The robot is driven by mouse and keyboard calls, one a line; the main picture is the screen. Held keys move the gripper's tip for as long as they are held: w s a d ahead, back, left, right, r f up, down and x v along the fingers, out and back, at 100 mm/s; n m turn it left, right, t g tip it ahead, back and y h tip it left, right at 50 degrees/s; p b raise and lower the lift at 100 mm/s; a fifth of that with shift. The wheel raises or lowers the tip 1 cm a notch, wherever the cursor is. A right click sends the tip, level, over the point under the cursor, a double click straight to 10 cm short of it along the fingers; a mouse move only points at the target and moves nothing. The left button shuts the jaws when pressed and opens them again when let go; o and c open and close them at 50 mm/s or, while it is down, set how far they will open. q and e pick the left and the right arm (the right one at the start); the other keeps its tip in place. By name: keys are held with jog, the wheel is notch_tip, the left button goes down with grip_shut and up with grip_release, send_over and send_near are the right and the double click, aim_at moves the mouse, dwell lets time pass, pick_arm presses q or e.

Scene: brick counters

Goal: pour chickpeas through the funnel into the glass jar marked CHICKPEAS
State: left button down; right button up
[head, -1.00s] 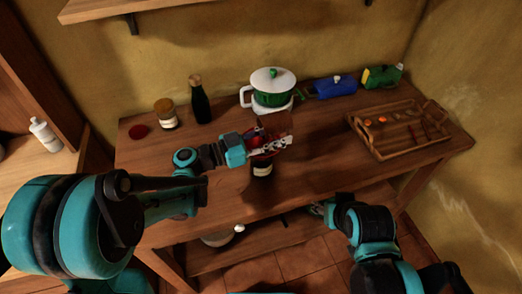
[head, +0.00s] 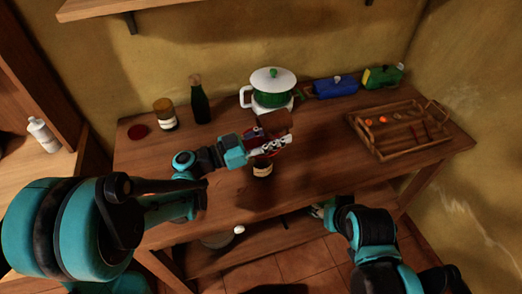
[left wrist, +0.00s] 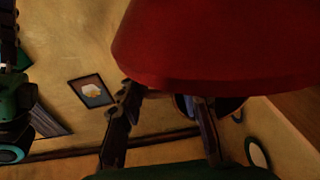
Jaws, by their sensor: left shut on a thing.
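My left gripper (head: 278,146) is shut on a brown, box-like container (head: 275,123), held tilted above the labelled glass jar (head: 262,168). The jar stands upright near the table's front edge, its upper part hidden by the gripper. The label is too small to read. A bit of red shows around the gripper in the head view. In the left wrist view a large red surface (left wrist: 225,45), perhaps the funnel, fills the top, close to the fingers. I cannot see any chickpeas. My right gripper (head: 317,210) is low in front of the table; its jaws are unclear.
A red disc (head: 138,131), a jar with a brown lid (head: 165,114) and a dark bottle (head: 200,104) stand at the back left. A lidded pot (head: 271,89), blue container (head: 335,87) and green container (head: 382,76) line the back. A wooden tray (head: 385,150) lies right.

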pick_arm(q)
jog(key=shift+a+r+h+b, duration=0.15)
jog(key=shift+r+h+b, duration=0.15)
jog(key=shift+r+b, duration=0.2)
dwell(0.8)
jog(key=shift+s+a+r+t+h, duration=0.15)
jog(key=shift+r+t+h, duration=0.15)
jog(key=shift+r+h, duration=0.2)
dwell(1.3)
